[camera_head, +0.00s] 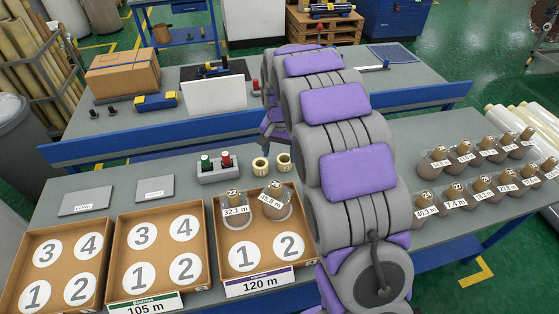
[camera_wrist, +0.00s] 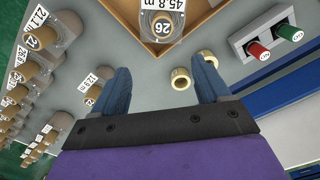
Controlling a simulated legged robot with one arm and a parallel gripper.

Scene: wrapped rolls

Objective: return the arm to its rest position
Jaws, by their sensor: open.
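My arm, grey with purple pads, rises through the right-middle of the head view and reaches toward the back of the near table. My gripper (camera_wrist: 158,88) shows in the wrist view with two blue fingers spread apart and nothing between them but the table and one tan ring. In the head view the gripper is mostly hidden behind the arm; a small purple part shows near the table's back edge. The roll labelled 45.8 m (camera_head: 275,200) stands in the 120 m tray (camera_head: 212,240), apart from the fingers; it also shows in the wrist view (camera_wrist: 161,22).
The roll labelled 32.1 m (camera_head: 236,205) is also in that tray. Two empty trays (camera_head: 111,255) stand left. A green-and-red button box (camera_head: 217,168) and two tan rings (camera_head: 261,166) lie behind. Several wrapped rolls (camera_head: 459,190) stand right. A blue rail (camera_head: 170,138) crosses behind.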

